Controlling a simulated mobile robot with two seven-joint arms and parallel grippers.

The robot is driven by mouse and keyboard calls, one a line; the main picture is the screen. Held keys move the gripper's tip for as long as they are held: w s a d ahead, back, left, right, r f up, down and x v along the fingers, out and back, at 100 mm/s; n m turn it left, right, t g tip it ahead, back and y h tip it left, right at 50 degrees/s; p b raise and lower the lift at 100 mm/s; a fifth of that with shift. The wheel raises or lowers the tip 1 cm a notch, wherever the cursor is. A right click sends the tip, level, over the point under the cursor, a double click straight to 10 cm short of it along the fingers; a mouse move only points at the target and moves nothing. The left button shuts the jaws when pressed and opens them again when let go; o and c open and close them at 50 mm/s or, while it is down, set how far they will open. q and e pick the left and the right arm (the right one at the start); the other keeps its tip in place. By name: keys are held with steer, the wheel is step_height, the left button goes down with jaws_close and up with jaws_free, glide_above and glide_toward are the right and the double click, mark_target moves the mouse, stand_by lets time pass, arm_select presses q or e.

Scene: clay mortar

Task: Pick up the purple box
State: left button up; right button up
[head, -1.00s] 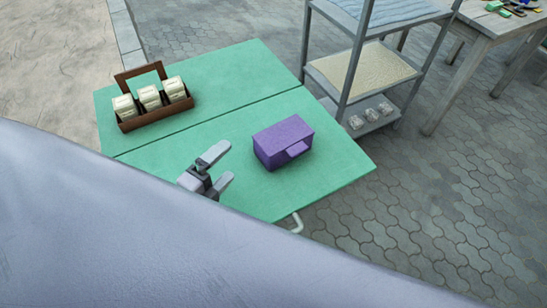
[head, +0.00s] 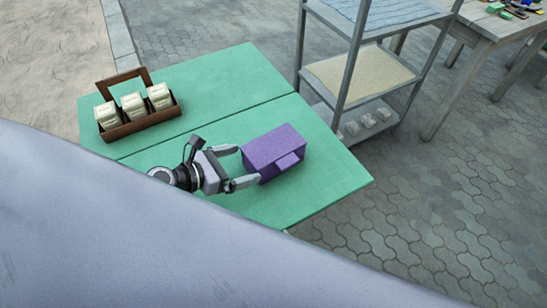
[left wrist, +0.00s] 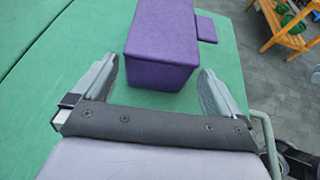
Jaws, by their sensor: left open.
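The purple box (head: 272,150) stands on the green table (head: 225,85), right of my left gripper in the head view. A small tab sticks out from its side. My left gripper (head: 243,166) is open, with its fingers pointing at the box's near end. In the left wrist view the purple box (left wrist: 162,50) lies ahead between the two open fingers of the left gripper (left wrist: 160,88). Green tabletop shows between the box and the gripper's palm. My right gripper is not in view.
A brown wooden caddy (head: 140,128) with three cream packets stands at the table's left. A grey shelf rack (head: 350,75) stands close behind the table's right corner. A wooden workbench (head: 480,30) is at the upper right. Free tabletop lies behind the box.

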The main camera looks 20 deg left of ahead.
mark_target(263, 158)
arm_select(q)
steer(key=x, duration=0.2)
steer(key=shift+w+d+f, duration=0.1)
steer(key=shift+w+d, duration=0.1)
steer(key=b+x, duration=0.2)
steer(key=x, duration=0.2)
steer(key=shift+f, duration=0.1)
steer(key=shift+w+d+f, duration=0.1)
steer(key=shift+w+d, duration=0.1)
steer(key=shift+w, duration=0.2)
steer(key=c, duration=0.8)
steer(key=shift+c, duration=0.2)
